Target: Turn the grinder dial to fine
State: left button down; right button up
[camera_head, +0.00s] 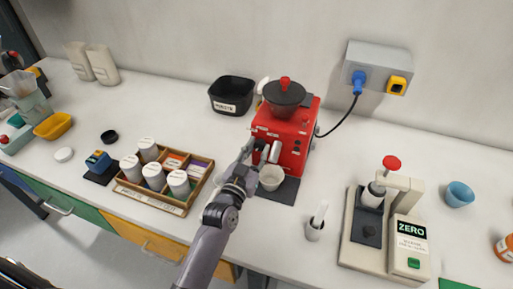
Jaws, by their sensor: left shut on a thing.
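The red grinder (291,128) stands against the wall at the centre, with a dark bowl-shaped hopper and a red knob on top. My left gripper (257,151) is at its front left side, shut on what seems to be the grinder dial, which the fingers mostly hide. The dial's setting and markings cannot be read. A white cup (271,178) stands below the grinder's front, just right of the gripper. My right gripper is not in view.
A wooden tray (150,201) with white jars sits left of my arm. A black bin (232,95) stands behind left. A small white holder (314,230) and a scale-like machine marked ZERO (411,228) stand right. A blue plug (358,78) carries the grinder's cord.

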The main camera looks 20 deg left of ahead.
pick_arm(q)
jog(key=n, duration=0.4)
jog(key=shift+p, duration=0.4)
jog(key=shift+r+n+y, duration=0.1)
jog(key=shift+n+y, duration=0.2)
jog(key=shift+n, duration=0.7)
jog(key=c, duration=1.5)
grip_release()
jog(key=shift+c, duration=0.2)
